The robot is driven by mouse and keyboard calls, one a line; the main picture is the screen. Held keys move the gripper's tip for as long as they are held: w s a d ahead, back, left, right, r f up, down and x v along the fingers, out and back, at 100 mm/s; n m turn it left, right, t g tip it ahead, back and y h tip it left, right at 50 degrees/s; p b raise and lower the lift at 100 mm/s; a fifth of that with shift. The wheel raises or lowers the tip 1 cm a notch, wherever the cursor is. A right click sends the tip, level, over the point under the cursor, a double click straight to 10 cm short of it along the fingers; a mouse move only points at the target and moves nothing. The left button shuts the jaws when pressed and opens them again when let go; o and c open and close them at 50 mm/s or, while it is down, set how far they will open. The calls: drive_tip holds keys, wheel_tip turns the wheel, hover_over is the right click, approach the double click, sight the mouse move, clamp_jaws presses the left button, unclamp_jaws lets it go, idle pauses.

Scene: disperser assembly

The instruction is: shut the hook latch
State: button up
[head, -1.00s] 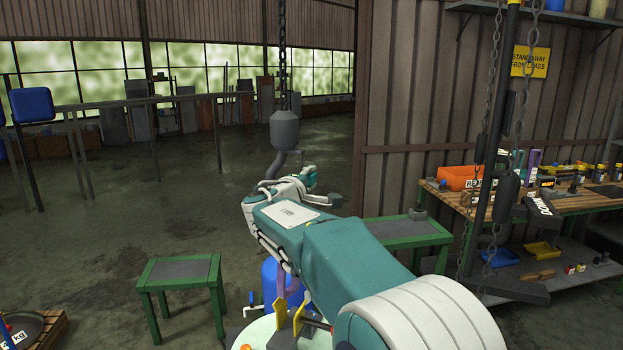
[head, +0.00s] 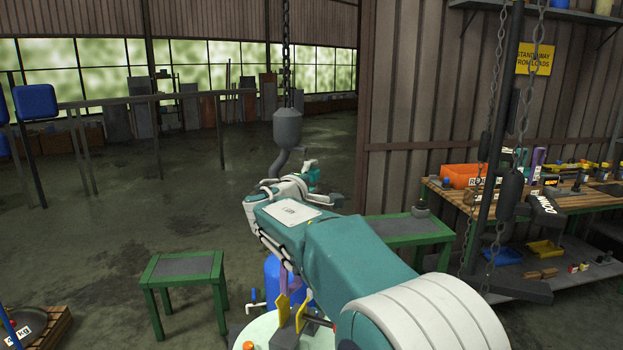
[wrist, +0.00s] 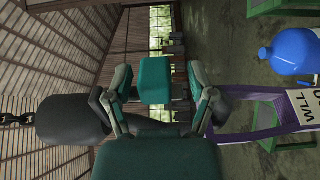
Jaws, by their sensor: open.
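A dark grey crane hook hangs on a chain, its block (head: 287,128) above my gripper in the head view and its curved shank (head: 277,163) running down behind it. My gripper (head: 308,182) is open beside the hook. In the wrist view, which is turned sideways, the hook block (wrist: 70,120) lies at the left, and my gripper's fingers (wrist: 158,85) spread in front of the hook's lower part. A purple sling (wrist: 238,137) with a WLL label runs from near the hook to the right. I cannot make out the hook latch; the gripper hides much of the hook.
A workbench (head: 575,202) and hanging chains (head: 482,160) are at the right. Open floor lies behind the hook.

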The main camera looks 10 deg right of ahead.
drive_tip(key=v, duration=1.1)
drive_tip(key=shift+s+a, duration=0.25)
drive_tip(key=shift+a, duration=0.05)
drive_tip(key=shift+f, duration=0.15)
drive_tip(key=s+d+f+m+g+y, duration=0.1)
drive_tip(key=s+d+f+m+g, duration=0.25)
drive_tip(key=s+d, duration=0.4)
drive_tip(key=s+d+f+m+g+y, duration=0.2)
drive_tip(key=s+d+f+m+g, duration=0.25)
drive_tip(key=s, duration=0.45)
drive_tip(key=s+a+f+m+y, duration=0.1)
drive_tip(key=s+f+y, duration=0.2)
drive_tip(key=s+f, duration=0.2)
drive_tip(key=s+a+f+m+g+y, duration=0.1)
drive_tip(key=s+f, duration=0.4)
drive_tip(key=s, duration=0.6)
drive_tip(key=a+m+y, duration=0.1)
drive_tip(key=y, duration=0.1)
drive_tip(key=shift+f+y, duration=0.35)
drive_tip(key=shift+y, duration=0.05)
